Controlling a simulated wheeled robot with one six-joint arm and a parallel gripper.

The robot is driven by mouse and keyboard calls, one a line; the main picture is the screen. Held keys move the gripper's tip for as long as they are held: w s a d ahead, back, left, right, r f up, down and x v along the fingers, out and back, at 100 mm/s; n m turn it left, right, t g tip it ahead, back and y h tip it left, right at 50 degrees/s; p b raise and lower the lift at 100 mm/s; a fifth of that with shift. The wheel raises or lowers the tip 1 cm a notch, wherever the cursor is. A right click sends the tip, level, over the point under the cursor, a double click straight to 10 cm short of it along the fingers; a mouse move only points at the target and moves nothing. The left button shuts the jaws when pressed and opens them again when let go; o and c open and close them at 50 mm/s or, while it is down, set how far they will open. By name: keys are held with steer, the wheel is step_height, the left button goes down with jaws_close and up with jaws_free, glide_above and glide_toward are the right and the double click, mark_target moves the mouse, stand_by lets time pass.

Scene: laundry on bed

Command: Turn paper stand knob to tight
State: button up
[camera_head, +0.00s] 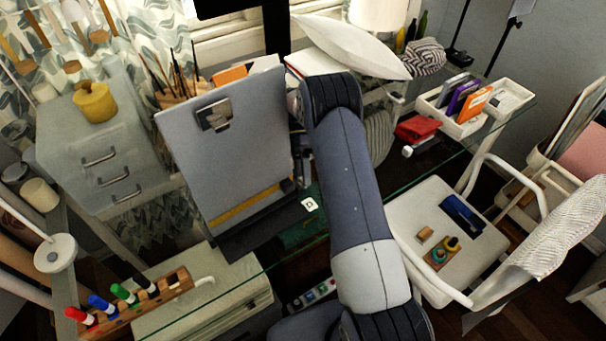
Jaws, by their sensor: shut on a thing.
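The paper stand is a grey tilted board (235,155) left of centre. It has a dark metal clip (213,114) near its top left and a dark lower ledge with a yellowish strip. I cannot make out its knob, which may be hidden by the board or my arm. My dark blue and grey arm rises from the bottom centre and bends at a joint beside the board's upper right edge. My gripper does not show; it is hidden beyond that joint or behind the board.
The stand is on a glass desk. Pencils, an orange item (229,75) and a white pillow (352,46) are behind. A grey drawer unit (105,150) is at left, a marker rack (140,300) in front, and a white tray (443,121) and chair (425,205) at right.

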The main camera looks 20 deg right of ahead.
steer(key=o, duration=1)
steer(key=shift+c, duration=0.2)
